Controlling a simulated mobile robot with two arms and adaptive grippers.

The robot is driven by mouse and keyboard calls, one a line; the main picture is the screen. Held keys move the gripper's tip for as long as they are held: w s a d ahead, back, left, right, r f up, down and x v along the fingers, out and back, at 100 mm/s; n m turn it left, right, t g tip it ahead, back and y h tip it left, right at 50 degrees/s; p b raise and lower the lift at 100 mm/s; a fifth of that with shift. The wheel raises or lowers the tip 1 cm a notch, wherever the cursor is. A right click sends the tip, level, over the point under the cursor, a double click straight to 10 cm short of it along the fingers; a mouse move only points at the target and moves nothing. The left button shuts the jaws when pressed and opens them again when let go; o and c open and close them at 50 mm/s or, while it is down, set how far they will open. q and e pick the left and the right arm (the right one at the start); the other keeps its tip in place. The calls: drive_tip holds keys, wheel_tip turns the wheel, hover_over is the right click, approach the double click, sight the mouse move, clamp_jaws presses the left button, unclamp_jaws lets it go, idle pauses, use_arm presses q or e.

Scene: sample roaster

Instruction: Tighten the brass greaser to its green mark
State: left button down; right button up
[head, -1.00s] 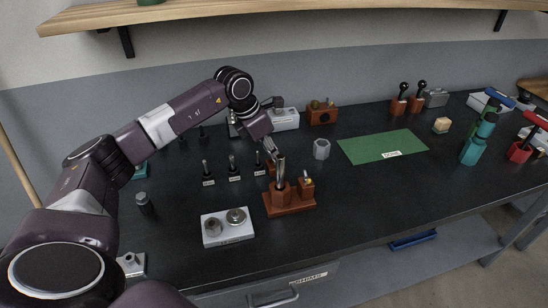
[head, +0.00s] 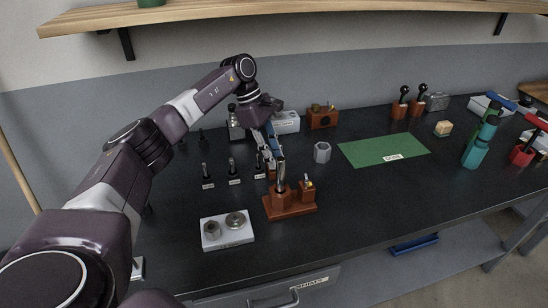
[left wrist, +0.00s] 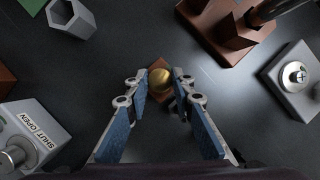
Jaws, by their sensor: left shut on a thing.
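The brass greaser (left wrist: 160,80) shows in the left wrist view as a round gold cap on a small brown block (left wrist: 158,64). My left gripper (left wrist: 160,82) has its fingers on both sides of the cap and is shut on it. I cannot make out the green mark in either view. My right gripper is not in view.
A brown wooden fixture (head: 290,206) with a metal rod stands just in front of the gripper. A white block (head: 228,240) with metal parts is front left. A grey hexagonal ring (head: 322,152) and a green mat (head: 365,153) lie to the right. A SHUT/OPEN box (left wrist: 32,148) is close behind.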

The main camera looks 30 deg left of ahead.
use_arm(q)
drive_tip(key=shift+w+r+m+g, duration=0.1)
drive_tip(key=shift+m+g, duration=0.3)
drive_tip(key=shift+m, duration=0.8)
drive_tip(key=c, duration=1.7)
unclamp_jaws()
drive_tip(key=shift+o, duration=0.2)
drive_tip(key=v, duration=0.7)
drive_tip(key=shift+r, duration=0.2)
drive_tip(key=shift+a, duration=0.15)
